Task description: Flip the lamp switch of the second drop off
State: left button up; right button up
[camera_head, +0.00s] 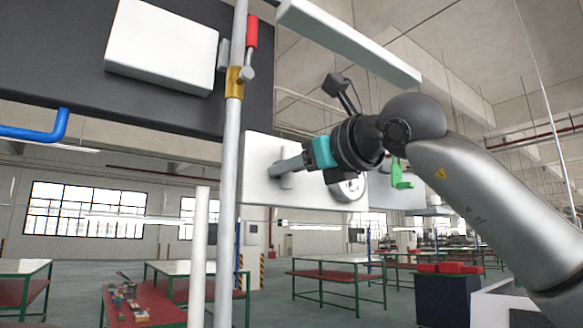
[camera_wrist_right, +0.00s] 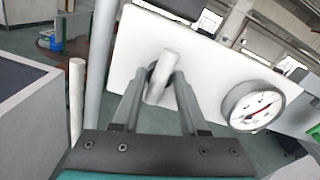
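The lamp switch appears to be the pale grey lever (camera_wrist_right: 161,80) on a white panel (camera_wrist_right: 136,42) in the right wrist view. It tilts and its end points toward the camera. My right gripper (camera_wrist_right: 162,76) has its two fingers on either side of the lever, apart, with the lever between them; I cannot tell whether either finger touches it. In the head view my right gripper (camera_head: 279,167) is at the front of the white panel (camera_head: 262,150), with a small part of the lever (camera_head: 287,181) beside its fingers. My left gripper is not in view.
A round gauge (camera_wrist_right: 253,105) sits on the panel right of the gripper. A vertical grey pipe (camera_head: 229,160) with a red-handled valve (camera_head: 252,31) stands left of the panel. A green handle (camera_head: 402,177) is behind my right wrist. Work tables (camera_head: 335,275) stand farther back.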

jog(key=o, duration=0.4)
jog(key=shift+c, duration=0.2)
jog(key=shift+s, duration=0.1)
jog(key=b+v, duration=0.3)
jog(key=v, duration=1.2)
jog(key=shift+b, duration=0.4)
